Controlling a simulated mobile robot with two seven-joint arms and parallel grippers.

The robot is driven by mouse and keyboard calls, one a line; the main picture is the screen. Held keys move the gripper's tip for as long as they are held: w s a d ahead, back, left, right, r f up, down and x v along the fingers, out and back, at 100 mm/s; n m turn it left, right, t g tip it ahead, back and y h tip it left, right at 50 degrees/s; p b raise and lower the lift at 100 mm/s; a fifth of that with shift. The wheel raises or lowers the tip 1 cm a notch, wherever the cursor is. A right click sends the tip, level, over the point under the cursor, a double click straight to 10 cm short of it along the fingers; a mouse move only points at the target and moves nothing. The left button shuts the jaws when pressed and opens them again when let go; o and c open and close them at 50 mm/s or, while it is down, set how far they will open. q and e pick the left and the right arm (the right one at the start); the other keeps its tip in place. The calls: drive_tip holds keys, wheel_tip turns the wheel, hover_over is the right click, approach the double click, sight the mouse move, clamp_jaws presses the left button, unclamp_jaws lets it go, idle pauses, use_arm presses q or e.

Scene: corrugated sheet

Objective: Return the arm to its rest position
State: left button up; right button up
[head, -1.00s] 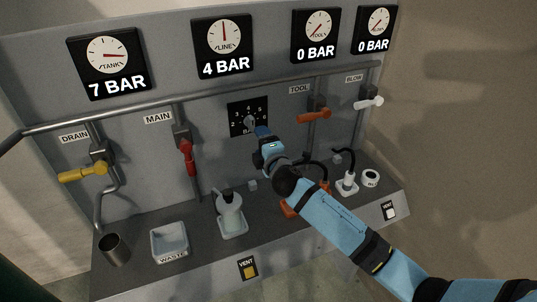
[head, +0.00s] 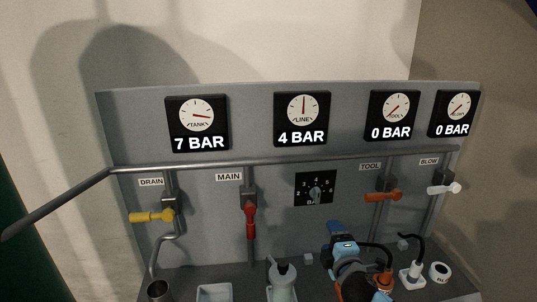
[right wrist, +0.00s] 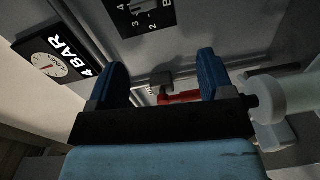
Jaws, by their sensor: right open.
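My right gripper (head: 333,228) is low at the right of centre in the head view, below the regulator dial (head: 315,189) and apart from it. In the right wrist view its two blue fingers (right wrist: 158,84) stand wide apart with nothing between them. The red main valve handle (right wrist: 180,97) shows in the background beyond the fingers. My right arm's blue links (head: 358,285) run down out of the bottom edge. My left gripper is not in view.
The grey panel carries gauges reading tank 7 bar (head: 197,123) and line 4 bar (head: 302,119). A yellow drain handle (head: 152,216), an orange tool handle (head: 383,197) and a white blow handle (head: 444,189) stick out. A bottle (head: 282,279) and waste tray (head: 214,292) stand on the ledge.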

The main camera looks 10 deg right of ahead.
drive_tip(key=s+a+f+m+g+y, duration=0.1)
drive_tip(key=s+f+m+g, duration=0.2)
drive_tip(key=s+f+m, duration=0.4)
drive_tip(key=s+a+f+m+g+y+p, duration=0.1)
drive_tip(key=s+f+m+g, duration=0.2)
drive_tip(key=s+f+m, duration=0.4)
drive_tip(key=s+f, duration=0.4)
drive_tip(key=s, duration=0.5)
drive_tip(key=s+f, duration=0.4)
drive_tip(key=s, duration=0.4)
drive_tip(key=shift+s+a+f+m+g, duration=0.3)
drive_tip(key=shift+s+a+f+m, duration=0.05)
drive_tip(key=shift+a+f+m, duration=0.05)
